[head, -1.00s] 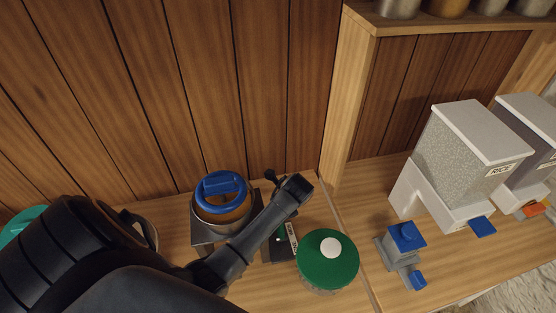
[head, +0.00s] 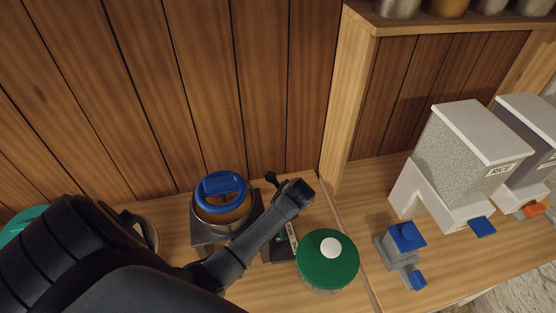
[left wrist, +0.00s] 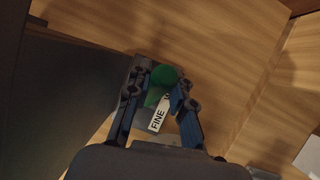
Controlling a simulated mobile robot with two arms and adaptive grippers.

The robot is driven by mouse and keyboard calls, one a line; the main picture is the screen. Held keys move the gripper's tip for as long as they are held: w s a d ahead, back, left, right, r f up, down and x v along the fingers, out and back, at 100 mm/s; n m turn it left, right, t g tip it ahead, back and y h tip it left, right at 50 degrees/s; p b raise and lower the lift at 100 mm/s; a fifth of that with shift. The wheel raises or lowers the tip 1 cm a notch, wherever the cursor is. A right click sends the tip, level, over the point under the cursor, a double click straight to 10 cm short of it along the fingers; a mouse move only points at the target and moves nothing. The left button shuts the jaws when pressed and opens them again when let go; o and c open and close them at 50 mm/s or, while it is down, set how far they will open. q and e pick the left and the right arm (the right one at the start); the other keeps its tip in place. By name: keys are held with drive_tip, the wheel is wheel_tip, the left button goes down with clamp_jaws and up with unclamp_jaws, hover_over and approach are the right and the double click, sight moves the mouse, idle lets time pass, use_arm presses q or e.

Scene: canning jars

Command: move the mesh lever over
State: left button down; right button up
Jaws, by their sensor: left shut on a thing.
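The mesh lever shows in the left wrist view as a green round knob (left wrist: 164,76) beside a white label plate (left wrist: 159,113) reading FINE. My left gripper (left wrist: 159,92) has its two dark fingers on either side of the green knob and is shut on the lever. In the head view a white label plate (head: 292,236) and a dark base show beside my left arm. The arm hides most of the lever and the fingers there. My right gripper is in neither view.
A green-lidded jar (head: 328,257) stands close on the right. Further right are a small blue-topped device (head: 406,237) and a RICE dispenser (head: 470,150). A wooden wall (head: 200,80) rises behind.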

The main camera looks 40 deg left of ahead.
use_arm(q)
drive_tip(key=s+d+t+y, duration=0.1)
drive_tip(key=d+r+t+y, duration=0.1)
drive_tip(key=shift+s+d+y, duration=0.1)
drive_tip(key=shift+s+y, duration=0.2)
drive_tip(key=shift+s, duration=0.1)
drive_tip(key=shift+s+d+r+n+t+y, duration=0.1)
drive_tip(key=shift+s+d+n+t+y, duration=0.05)
drive_tip(key=shift+s+d+t+y, duration=0.45)
drive_tip(key=shift+s+d+n+t+y, duration=0.15)
drive_tip(key=shift+s+d+t+y, duration=0.1)
drive_tip(key=shift+d+t+y, duration=0.4)
drive_tip(key=shift+a+g, duration=0.1)
drive_tip(key=shift+g, duration=0.15)
drive_tip(key=c, duration=1.1)
unclamp_jaws()
drive_tip(key=shift+c, duration=0.2)
drive_tip(key=shift+s, duration=0.1)
drive_tip(key=v, duration=1.2)
